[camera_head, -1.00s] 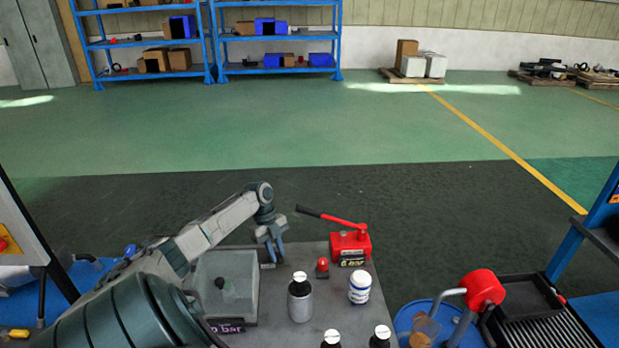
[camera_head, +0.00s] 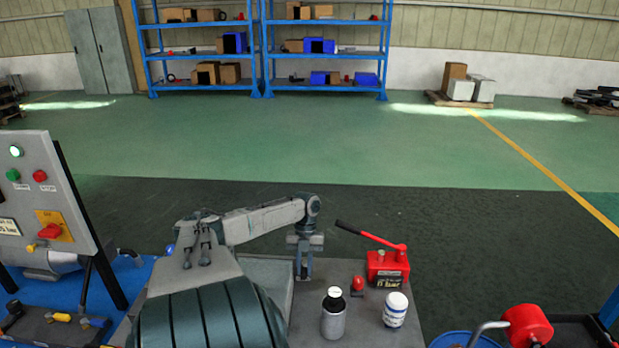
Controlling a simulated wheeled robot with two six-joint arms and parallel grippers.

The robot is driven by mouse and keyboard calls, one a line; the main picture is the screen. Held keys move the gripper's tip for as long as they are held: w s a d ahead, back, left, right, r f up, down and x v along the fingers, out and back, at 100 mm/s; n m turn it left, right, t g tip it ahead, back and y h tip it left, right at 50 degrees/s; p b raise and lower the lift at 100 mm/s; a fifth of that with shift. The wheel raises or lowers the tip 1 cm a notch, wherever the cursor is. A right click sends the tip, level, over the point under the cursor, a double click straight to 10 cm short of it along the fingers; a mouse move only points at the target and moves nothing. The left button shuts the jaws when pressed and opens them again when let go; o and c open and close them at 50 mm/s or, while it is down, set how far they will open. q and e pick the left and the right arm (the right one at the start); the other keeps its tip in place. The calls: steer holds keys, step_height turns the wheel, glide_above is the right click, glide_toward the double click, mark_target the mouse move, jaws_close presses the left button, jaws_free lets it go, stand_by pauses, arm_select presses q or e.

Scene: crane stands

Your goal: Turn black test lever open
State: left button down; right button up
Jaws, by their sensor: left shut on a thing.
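My left arm comes in from the left. Its gripper (camera_head: 304,272) points down at the right rear corner of a grey box on the grey table (camera_head: 362,330). Its fingers are close together, shut on a small dark part that I take for the black test lever; the fingers hide most of it, and its angle cannot be told. The grey box (camera_head: 270,272) is partly covered by my arm. A red hand pump (camera_head: 388,268) with a black-tipped handle stands to the right of the gripper, apart from it. My right gripper is not in view.
A grey bottle (camera_head: 333,318), a white-and-blue can (camera_head: 396,310) and a small red object (camera_head: 357,284) stand right of the gripper. A control panel (camera_head: 45,195) stands at the left. A red reel-like part (camera_head: 528,325) is at lower right. The floor behind is clear.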

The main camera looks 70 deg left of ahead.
mark_target(305, 261)
arm_select(q)
steer(key=shift+a+r, duration=0.1)
stand_by(0.3)
steer(key=c, duration=1.3)
jaws_free()
steer(key=b+v, duration=0.3)
steer(key=v, duration=0.7)
steer(key=shift+w+a+r, duration=0.1)
steer(key=shift+r, duration=0.25)
